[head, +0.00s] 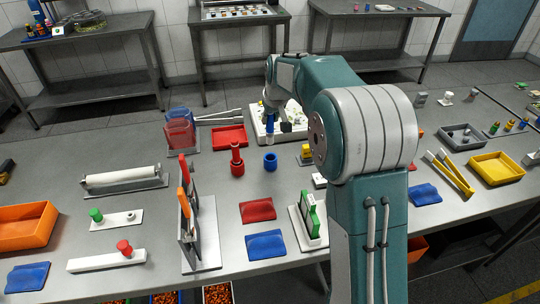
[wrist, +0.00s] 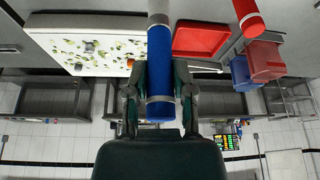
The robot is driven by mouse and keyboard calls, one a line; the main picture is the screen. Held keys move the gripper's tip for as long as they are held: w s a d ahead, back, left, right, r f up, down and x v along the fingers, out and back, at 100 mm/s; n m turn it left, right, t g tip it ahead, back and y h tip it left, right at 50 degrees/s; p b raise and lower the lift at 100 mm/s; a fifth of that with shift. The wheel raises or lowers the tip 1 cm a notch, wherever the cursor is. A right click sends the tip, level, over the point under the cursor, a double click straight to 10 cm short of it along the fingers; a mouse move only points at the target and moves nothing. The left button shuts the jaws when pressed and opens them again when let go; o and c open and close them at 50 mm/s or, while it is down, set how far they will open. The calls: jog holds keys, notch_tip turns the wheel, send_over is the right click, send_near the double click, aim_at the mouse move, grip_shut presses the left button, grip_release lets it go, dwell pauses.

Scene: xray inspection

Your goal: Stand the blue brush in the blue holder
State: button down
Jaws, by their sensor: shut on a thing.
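The blue brush (head: 271,125) hangs roughly upright below my gripper (head: 271,108) in the head view. In the wrist view my gripper (wrist: 160,88) is shut with one finger on each side of the blue brush (wrist: 160,60), whose pale end points to the top of the picture. The blue holder (head: 270,163) stands empty-looking on the table, just below the brush in the head view, with a small gap between them. I cannot tell how far the brush is from it in depth. The holder is not visible in the wrist view.
A red brush in a red holder (head: 237,163) stands close left of the blue holder. A red tray (head: 229,136) and a white speckled board (head: 259,130) lie behind. Red and blue bins (head: 180,131) stand at left. The table in front of the holders is clear down to a red pouch (head: 257,210).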

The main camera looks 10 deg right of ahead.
aim_at(271, 139)
notch_tip(271, 139, down, 9)
jog(key=shift+f, duration=0.2)
dwell(0.3)
jog(key=shift+c, duration=2.4)
grip_release()
